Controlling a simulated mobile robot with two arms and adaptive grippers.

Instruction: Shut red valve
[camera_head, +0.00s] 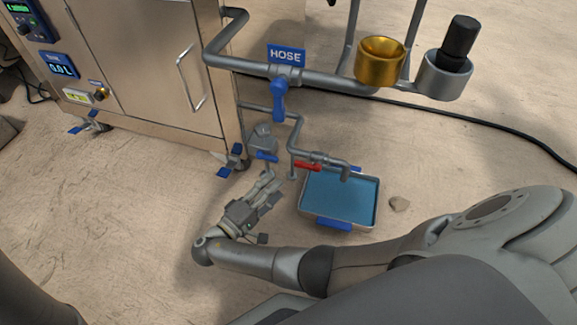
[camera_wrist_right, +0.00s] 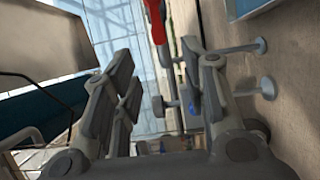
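The red valve (camera_head: 308,166) is a short red lever on the low grey pipe, just behind the water tray in the head view. It lies roughly along the pipe. In the right wrist view a red handle (camera_wrist_right: 155,22) shows at the top, beyond the fingers and apart from them. My right gripper (camera_head: 270,187) is low over the floor, in front and to the left of the red valve. Its fingers are spread with nothing between them; they also show in the right wrist view (camera_wrist_right: 160,88). My left gripper is not in view.
A tray (camera_head: 341,222) of blue water stands right of my gripper. A blue lever (camera_head: 266,155) sits close behind it, and a blue hose valve (camera_head: 279,98) higher up. The steel cabinet (camera_head: 150,70) stands back left. Floor at the left is clear; a stone (camera_head: 400,204) lies right.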

